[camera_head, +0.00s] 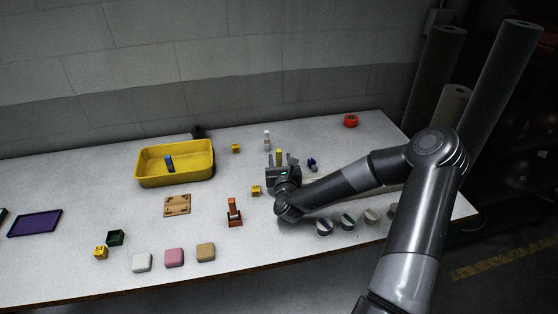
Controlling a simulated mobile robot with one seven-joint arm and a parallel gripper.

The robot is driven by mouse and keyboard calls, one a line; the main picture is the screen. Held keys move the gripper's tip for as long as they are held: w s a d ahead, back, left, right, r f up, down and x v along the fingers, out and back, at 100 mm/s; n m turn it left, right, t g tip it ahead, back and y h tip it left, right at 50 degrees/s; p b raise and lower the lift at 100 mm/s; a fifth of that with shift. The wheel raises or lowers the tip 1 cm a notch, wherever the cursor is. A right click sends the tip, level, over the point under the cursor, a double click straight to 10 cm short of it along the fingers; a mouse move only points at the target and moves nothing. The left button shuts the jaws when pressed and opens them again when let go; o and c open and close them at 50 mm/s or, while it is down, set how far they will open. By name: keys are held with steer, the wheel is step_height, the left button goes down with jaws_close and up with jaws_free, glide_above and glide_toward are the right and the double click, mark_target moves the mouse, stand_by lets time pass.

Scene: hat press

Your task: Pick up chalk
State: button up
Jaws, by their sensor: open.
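My gripper (279,159) is open over the table, right of its middle, with its fingers pointing toward the wall. A small upright yellow stick-like piece (279,154) shows between or just beyond the fingertips; I cannot tell whether they touch it. A white upright piece (266,139) stands just behind, to the left of the gripper. Three rounded blocks lie along the front edge: white (142,262), pink (174,257) and tan (205,252). Which of these pieces is chalk is too small to tell for certain.
A yellow tray (176,180) holding a blue item stands at left. A wooden plate (177,205), an orange-brown tool (234,212) and a yellow cube (256,190) lie left of my gripper. Several round pieces (324,228) line the front right. A red ring (351,121) lies back right.

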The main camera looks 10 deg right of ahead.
mark_target(279, 156)
steer(key=w, duration=0.5)
steer(key=shift+w+d, duration=0.1)
steer(key=shift+d, duration=0.2)
jaws_close()
